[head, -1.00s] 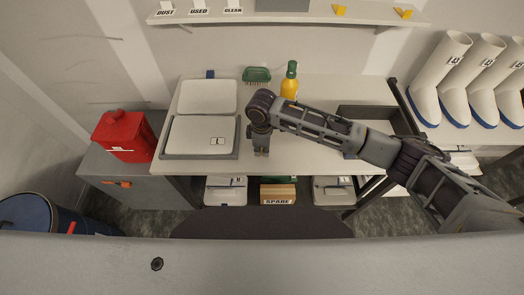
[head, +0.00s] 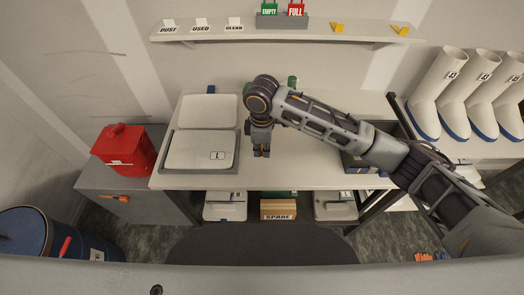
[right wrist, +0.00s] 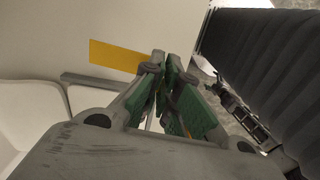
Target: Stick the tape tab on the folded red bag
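The folded red bag (head: 124,150) stands upright on the grey cabinet at the left, with its top gathered and a small white label on its front. My right gripper (head: 261,153) points down over the bench, just right of the white tray, well to the right of the bag. In the right wrist view its green-padded fingers (right wrist: 166,62) are nearly together. A flat yellow strip, the tape tab (right wrist: 116,56), sticks out left from the fingertips and appears pinched there. The tab cannot be made out in the head view. My left gripper is not in view.
The grey cabinet (head: 105,193) has an orange handle. White lidded trays (head: 200,150) lie on the bench between gripper and bag. A bottle's green cap (head: 292,80) shows behind my arm. A blue drum (head: 25,235) stands front left. The bench (head: 310,170) is clear at its front middle.

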